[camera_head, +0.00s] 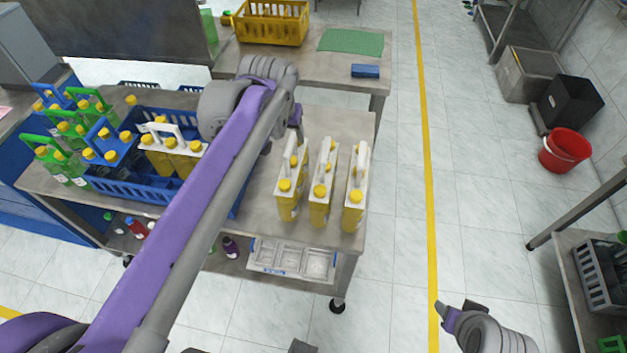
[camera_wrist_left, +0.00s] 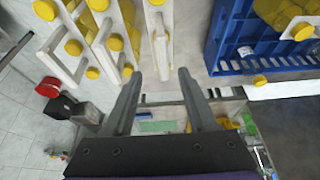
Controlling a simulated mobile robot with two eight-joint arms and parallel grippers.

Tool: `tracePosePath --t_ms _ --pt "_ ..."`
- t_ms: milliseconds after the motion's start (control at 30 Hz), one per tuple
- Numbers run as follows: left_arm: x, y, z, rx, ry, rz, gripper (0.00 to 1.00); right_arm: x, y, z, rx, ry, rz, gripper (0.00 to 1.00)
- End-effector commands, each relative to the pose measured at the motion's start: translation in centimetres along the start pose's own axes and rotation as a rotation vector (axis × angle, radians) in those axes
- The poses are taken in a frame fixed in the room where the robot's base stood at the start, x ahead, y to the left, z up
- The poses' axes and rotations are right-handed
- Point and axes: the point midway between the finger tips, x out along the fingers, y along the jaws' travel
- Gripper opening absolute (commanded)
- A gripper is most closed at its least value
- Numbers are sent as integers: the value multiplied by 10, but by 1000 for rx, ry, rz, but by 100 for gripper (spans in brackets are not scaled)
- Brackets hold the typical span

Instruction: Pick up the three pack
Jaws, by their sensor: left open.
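Three yellow-capped bottle packs with white carry handles stand side by side on the steel table: a left one (camera_head: 291,180), a middle one (camera_head: 322,184) and a right one (camera_head: 355,189). They show at the top left of the left wrist view, the nearest one (camera_wrist_left: 160,35) just above my fingers. My left gripper (camera_head: 296,118) is open and empty behind the left pack, apart from it; its two fingers (camera_wrist_left: 160,90) show spread. Another yellow pack with a white handle (camera_head: 172,150) sits in the blue crate (camera_head: 135,190). My right gripper (camera_head: 449,313) is at the lower right, its jaws unclear.
Green and blue handled packs (camera_head: 60,165) stand left of and in the crate. My left arm crosses over the crate and hides part of it. Behind is a table with a yellow crate (camera_head: 270,24) and blue block (camera_head: 365,71). A red bucket (camera_head: 566,150) stands on the floor.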

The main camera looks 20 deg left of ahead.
Motion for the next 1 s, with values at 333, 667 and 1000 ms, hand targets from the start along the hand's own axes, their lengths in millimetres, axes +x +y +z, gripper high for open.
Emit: tracePosePath --t_ms 333,667,1000 --pt "48 -1 0 -1 -1 -1 57 4 0 4 0 -3 0 52" --pt "82 -2 2 0 0 0 57 4 0 4 0 -3 0 52" --pt "108 -2 3 0 0 0 57 5 0 5 0 -4 0 52"
